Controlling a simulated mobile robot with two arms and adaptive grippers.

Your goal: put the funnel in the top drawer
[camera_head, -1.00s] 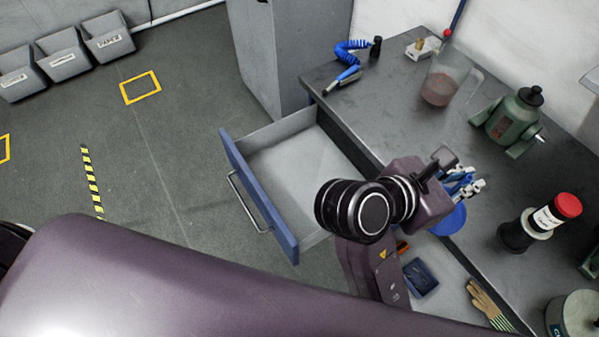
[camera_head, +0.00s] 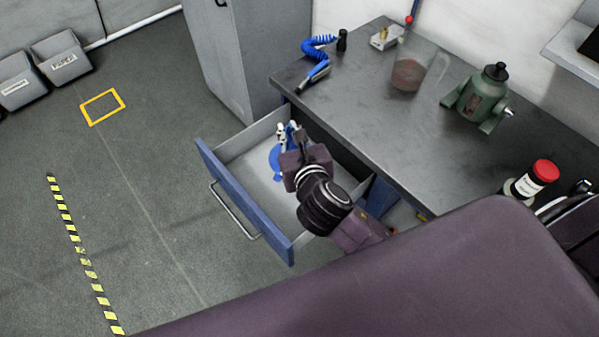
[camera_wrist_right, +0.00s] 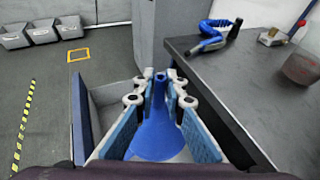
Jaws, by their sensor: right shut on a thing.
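The blue funnel (camera_wrist_right: 158,128) is between the two blue-padded fingers of my right gripper (camera_wrist_right: 160,100), spout up and wide cone down. My right gripper is shut on it. In the head view the right gripper (camera_head: 288,136) is over the open top drawer (camera_head: 247,232), and part of the blue funnel (camera_head: 275,160) shows beside its fingers. The drawer has a blue front, a metal handle and a pale inside. I cannot tell whether the funnel touches the drawer floor. My left gripper does not show.
The grey workbench (camera_head: 365,110) right of the drawer holds a blue coiled air hose (camera_head: 318,50), a clear jug (camera_head: 410,72), a green grinder (camera_head: 480,95) and a red-capped bottle (camera_head: 530,180). A grey cabinet (camera_head: 240,60) stands behind the drawer.

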